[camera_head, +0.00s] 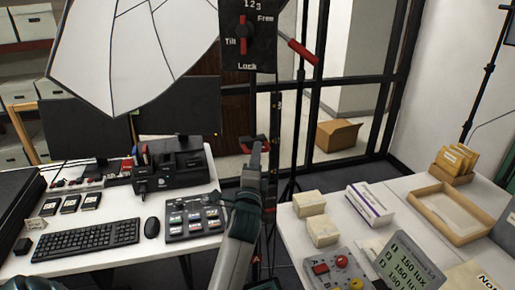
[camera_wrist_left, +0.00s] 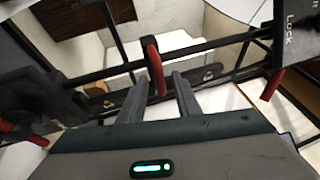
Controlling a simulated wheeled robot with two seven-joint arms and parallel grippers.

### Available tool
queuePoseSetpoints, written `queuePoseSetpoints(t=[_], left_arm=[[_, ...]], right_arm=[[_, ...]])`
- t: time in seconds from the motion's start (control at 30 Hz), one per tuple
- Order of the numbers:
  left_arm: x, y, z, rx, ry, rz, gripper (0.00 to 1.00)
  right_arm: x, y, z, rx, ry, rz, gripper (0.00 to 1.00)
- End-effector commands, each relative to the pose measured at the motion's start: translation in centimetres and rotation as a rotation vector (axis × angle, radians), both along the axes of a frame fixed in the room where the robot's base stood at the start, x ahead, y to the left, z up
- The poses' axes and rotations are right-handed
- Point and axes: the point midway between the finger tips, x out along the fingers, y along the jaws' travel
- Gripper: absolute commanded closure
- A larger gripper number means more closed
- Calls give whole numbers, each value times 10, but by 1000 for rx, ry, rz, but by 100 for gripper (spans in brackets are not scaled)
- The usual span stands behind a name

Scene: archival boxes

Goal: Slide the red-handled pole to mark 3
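A dark upright pole (camera_head: 274,110) with small marks along it stands in the middle of the head view. A red handle (camera_head: 250,141) shows low on it, and a red handle (camera_wrist_left: 154,62) also shows in the left wrist view. My left gripper (camera_head: 256,148) is at that handle, pointing up toward it. In the left wrist view, my left gripper (camera_wrist_left: 160,84) is open, its fingers apart. The handle's lower end shows between the fingertips, with a gap on each side; how deep it sits is unclear. Mark numbers on the pole are unreadable.
A black panel (camera_head: 248,38) lettered Tilt, Free and Lock hangs beside a white umbrella-like panel (camera_head: 130,45). Another red handle (camera_head: 303,51) projects to the right. A left desk (camera_head: 95,258) holds a keyboard; a right table (camera_head: 385,190) holds boxes. Floor shows between them.

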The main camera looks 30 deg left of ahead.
Motion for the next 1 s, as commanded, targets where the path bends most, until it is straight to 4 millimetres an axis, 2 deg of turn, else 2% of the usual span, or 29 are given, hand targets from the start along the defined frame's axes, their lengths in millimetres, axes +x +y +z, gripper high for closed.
queuePoseSetpoints(t=[0.2,0.57,0.7,1.0], left_arm=[[17,8,4,-1,0,0,70],[20,10,4,-1,0,0,70],[20,10,4,-1,0,0,100],[25,10,10,0,-1,0,100]], right_arm=[[-1,-1,6,-1,2,1,69],[-2,-1,6,-1,3,2,69],[-2,-1,6,-1,4,2,69],[-1,-1,9,-1,3,2,69]])
